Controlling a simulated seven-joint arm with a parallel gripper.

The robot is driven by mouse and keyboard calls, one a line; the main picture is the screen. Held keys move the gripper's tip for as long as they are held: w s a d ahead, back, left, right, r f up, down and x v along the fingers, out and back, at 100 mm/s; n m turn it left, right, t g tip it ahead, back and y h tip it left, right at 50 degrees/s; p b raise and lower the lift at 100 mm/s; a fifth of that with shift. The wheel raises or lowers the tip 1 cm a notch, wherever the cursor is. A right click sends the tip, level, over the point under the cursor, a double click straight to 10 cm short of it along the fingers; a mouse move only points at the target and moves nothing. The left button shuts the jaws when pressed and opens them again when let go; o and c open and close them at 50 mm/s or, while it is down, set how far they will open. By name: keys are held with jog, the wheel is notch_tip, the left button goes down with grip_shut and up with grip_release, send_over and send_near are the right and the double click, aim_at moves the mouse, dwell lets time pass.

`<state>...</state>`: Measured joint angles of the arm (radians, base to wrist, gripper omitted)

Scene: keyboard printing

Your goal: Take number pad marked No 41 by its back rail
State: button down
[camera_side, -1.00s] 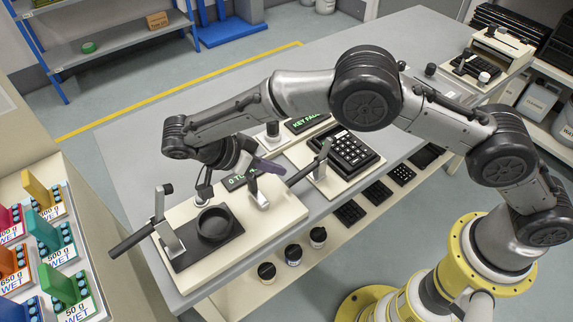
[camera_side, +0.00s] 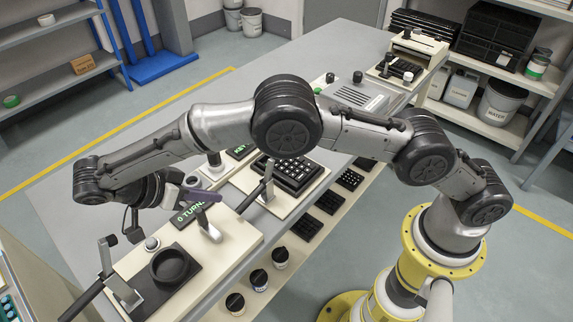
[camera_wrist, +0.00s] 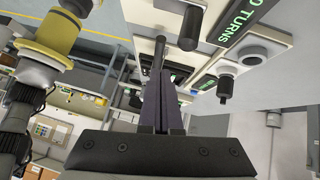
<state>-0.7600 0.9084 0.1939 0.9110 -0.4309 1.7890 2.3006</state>
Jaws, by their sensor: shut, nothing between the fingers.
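A black number pad with pale keys (camera_side: 290,170) sits on a cream fixture on the bench in the side view. Several dark pads, such as this one (camera_side: 330,202), lie on the lower shelf along the bench's front. No marking No 41 is readable on any, and no back rail can be made out. My gripper (camera_side: 217,197) is shut and empty, above the bench near the "0 TURNS" display and left of the fixture. The wrist view shows its purple fingers (camera_wrist: 162,95) together with nothing between them.
A cream station with a round black dish (camera_side: 171,266) and lever handles stands at the bench's front left. The "0 TURNS" display (camera_side: 195,213) is beside my gripper. Dark-lidded jars (camera_side: 258,279) stand on the lower shelf.

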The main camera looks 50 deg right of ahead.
jog(key=c, duration=1.2)
grip_release()
jog(key=shift+o, duration=0.2)
jog(key=w+d+r+t+y, duration=0.1)
jog(key=w+d+r+y, duration=0.15)
jog(key=d, duration=0.65)
jog(key=w+d+r+m+y, duration=0.1)
jog(key=w+d+y, duration=0.15)
jog(key=d, duration=0.75)
jog(key=w+d+r+t+y, duration=0.15)
jog(key=d+y, duration=0.25)
jog(key=d, duration=0.5)
jog(key=shift+g, duration=0.35)
notch_tip(320, 180, down, 13)
jog(key=shift+a+f, duration=0.1)
